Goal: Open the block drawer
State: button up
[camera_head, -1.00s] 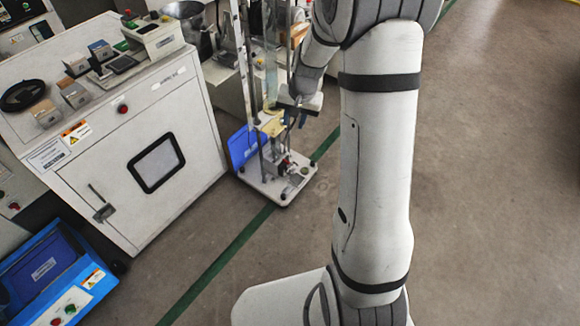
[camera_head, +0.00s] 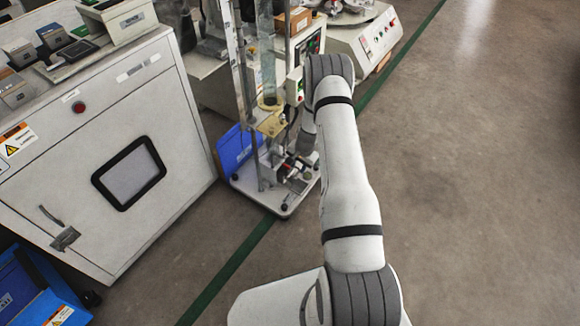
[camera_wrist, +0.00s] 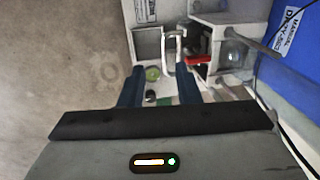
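A tall test stand (camera_head: 243,90) stands on a white wheeled base (camera_head: 283,203) in the head view, with small fittings low on it. In the wrist view the base area shows a white box-like part (camera_wrist: 148,45) with a pale U-shaped handle (camera_wrist: 168,50) and a red piece (camera_wrist: 197,61). I cannot tell for certain which part is the block drawer. My gripper (camera_wrist: 160,84) is open, its two blue fingers pointing toward the handle, which appears ahead of the gap, nearer the right finger. Nothing is held. Contact is not visible. In the head view my arm hides the gripper.
A white cabinet (camera_head: 70,160) with a window stands left, and a blue case (camera_head: 232,150) leans beside the stand. Another machine (camera_head: 362,42) is behind. In the wrist view a blue panel (camera_wrist: 292,45) is at the right. The floor (camera_head: 470,180) at right is clear.

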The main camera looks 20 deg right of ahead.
aim_at(294, 177)
jog(key=f+b, duration=0.1)
jog(key=f, duration=0.1)
jog(key=w+f+b, duration=0.1)
jog(key=f, duration=0.2)
jog(key=w+a+f+b, duration=0.1)
jog(key=f, duration=0.2)
jog(key=shift+f, duration=0.15)
jog(key=shift+c, duration=0.3)
grip_shut()
